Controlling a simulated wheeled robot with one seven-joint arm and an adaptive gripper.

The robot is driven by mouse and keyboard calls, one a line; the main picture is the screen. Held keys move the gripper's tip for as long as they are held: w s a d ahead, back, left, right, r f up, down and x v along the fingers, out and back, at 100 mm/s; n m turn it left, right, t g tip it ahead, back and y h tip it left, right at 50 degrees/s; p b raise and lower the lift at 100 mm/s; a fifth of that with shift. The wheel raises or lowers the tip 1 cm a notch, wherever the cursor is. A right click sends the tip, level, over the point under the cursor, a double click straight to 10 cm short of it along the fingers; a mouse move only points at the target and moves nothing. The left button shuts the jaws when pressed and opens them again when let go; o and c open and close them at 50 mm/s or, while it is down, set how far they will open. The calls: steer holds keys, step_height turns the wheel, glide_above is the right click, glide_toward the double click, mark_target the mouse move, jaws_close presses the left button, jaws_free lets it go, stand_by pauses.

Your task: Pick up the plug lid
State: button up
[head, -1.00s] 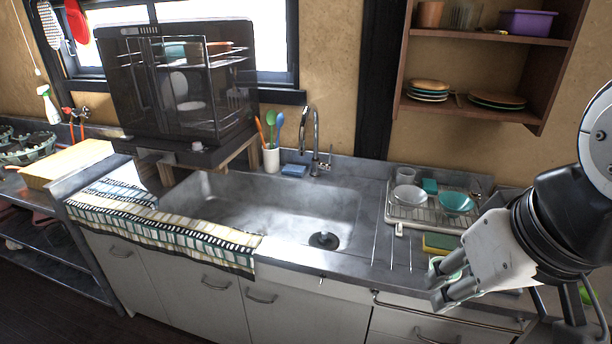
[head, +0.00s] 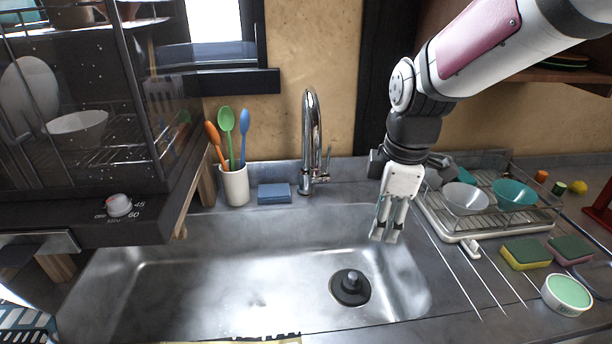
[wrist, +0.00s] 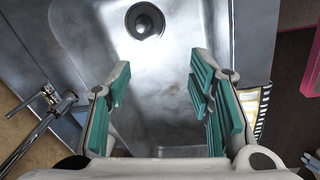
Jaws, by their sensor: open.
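The plug lid (head: 350,286) is a dark round stopper with a small knob on top. It sits in the right part of the steel sink's (head: 190,290) floor. In the wrist view the plug lid (wrist: 145,21) shows at the top, beyond the fingertips and left of the line midway between them. My gripper (head: 386,238) points down over the right side of the sink, above and a little right of the plug lid. In the wrist view my gripper (wrist: 160,75) has its two green-padded fingers spread wide apart, with nothing between them.
The chrome faucet (head: 312,140) stands behind the sink, beside a blue sponge (head: 274,193) and a utensil cup (head: 235,186). A dish rack (head: 470,236) with bowls stands right of my gripper. The sink floor around the plug lid is clear.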

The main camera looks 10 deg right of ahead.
mark_target(352, 275)
steer(key=w+f+n+b, duration=0.2)
steer(key=w+f, duration=0.1)
steer(key=f, duration=0.5)
steer(key=w+f+n+g+b, duration=0.1)
steer(key=w+f+n+b, duration=0.1)
steer(key=f, duration=0.6)
steer(key=w+f+n+b, duration=0.2)
steer(key=w+f+n, duration=0.2)
steer(key=f, duration=0.5)
steer(key=shift+w+a+g, duration=0.15)
steer(key=shift+w+g, duration=0.1)
steer(key=shift+g, duration=0.05)
steer(key=shift+w+f+b, duration=0.15)
steer(key=shift+f+b, duration=0.9)
steer(key=shift+f, duration=1.8)
steer(key=shift+a, duration=0.1)
steer(key=c, duration=1)
